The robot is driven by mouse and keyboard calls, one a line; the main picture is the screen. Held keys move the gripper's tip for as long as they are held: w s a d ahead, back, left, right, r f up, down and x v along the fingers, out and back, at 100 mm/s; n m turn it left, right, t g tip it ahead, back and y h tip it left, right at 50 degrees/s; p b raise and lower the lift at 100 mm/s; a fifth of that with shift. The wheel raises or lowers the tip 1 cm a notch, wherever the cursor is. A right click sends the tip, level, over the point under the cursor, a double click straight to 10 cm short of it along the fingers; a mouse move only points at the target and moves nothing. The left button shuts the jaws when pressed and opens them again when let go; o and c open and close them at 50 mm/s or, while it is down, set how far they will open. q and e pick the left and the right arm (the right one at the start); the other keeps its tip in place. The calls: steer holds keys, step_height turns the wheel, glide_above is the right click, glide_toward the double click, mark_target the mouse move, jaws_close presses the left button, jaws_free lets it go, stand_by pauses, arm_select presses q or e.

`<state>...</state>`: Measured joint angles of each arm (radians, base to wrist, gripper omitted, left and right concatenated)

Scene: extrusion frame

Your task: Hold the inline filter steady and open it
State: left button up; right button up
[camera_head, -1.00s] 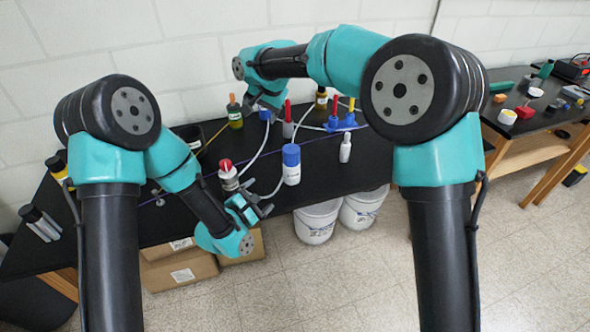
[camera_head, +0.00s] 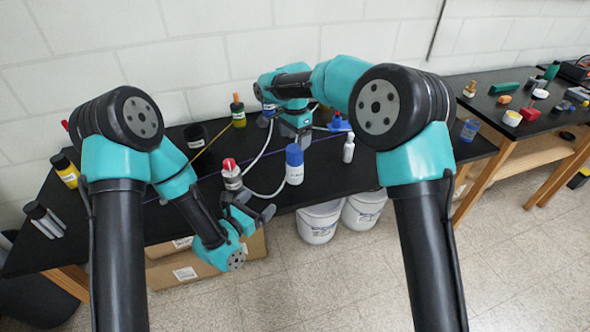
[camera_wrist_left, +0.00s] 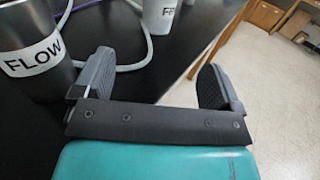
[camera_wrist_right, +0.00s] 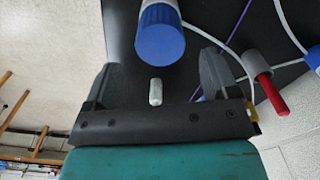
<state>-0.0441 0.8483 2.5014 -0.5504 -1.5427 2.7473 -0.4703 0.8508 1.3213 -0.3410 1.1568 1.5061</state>
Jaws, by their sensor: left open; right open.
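The inline filter appears to be the upright white cylinder with a blue cap (camera_head: 294,165), near the table's front edge. In the left wrist view its labelled lower part (camera_wrist_left: 160,14) shows at the top, beyond the fingers; the label is cut off. My left gripper (camera_head: 252,207) is open and empty, low at the front edge, left of the filter and apart from it. My right gripper (camera_head: 297,136) is open and empty, just behind the filter. In the right wrist view the blue cap (camera_wrist_right: 160,35) lies ahead, roughly between the fingertips, apart from them.
A red-capped cylinder (camera_head: 231,176) labelled FLOW (camera_wrist_left: 36,58) stands close left of the filter. Pale tubing (camera_head: 262,194) curves between them. A small white bottle (camera_head: 348,149) stands to the right. White buckets (camera_head: 319,222) are below.

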mark_target(289, 174)
arm_select(q)
steer(key=x, duration=1.7)
steer(key=shift+w+d, duration=0.1)
steer(key=shift+d, duration=0.1)
steer(key=shift+c, duration=0.4)
steer(key=c, duration=1.4)
jaws_close()
arm_select(e)
steer(key=m, duration=0.4)
steer(key=shift+f, duration=0.1)
steer(key=shift+f, duration=3.9)
